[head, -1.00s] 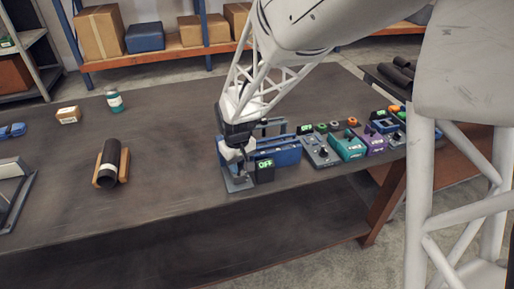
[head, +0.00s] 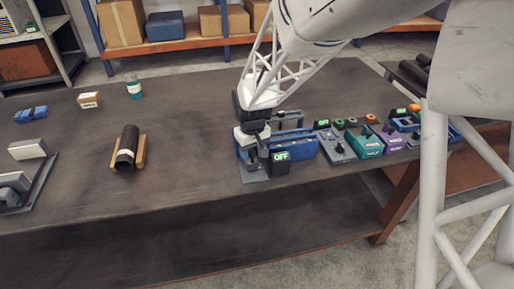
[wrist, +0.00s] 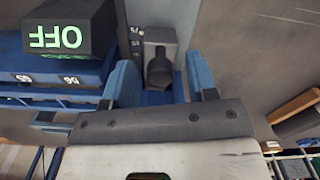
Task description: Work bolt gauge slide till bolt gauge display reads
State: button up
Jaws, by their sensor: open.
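The bolt gauge is a blue body (head: 300,149) on a grey plate, with a black display box (head: 281,163) in front that reads OFF in green. In the wrist view the display (wrist: 58,38) appears upside down and also reads OFF. A dark grey knob (wrist: 160,68), seemingly the gauge's slide, stands on a light grey block near numbered marks. My gripper (head: 254,160) is low at the left end of the gauge. In the wrist view my gripper (wrist: 161,80) is open, with its blue fingers on either side of the knob. I cannot tell whether they touch it.
Several coloured control boxes, including a teal one (head: 364,145), stand to the right of the gauge. A black pipe on a wooden cradle (head: 139,152) lies to the left. The table (head: 200,165) is clear between the cradle and the gauge.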

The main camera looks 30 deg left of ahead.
jog(key=shift+r, duration=0.1)
jog(key=shift+r, duration=3.8)
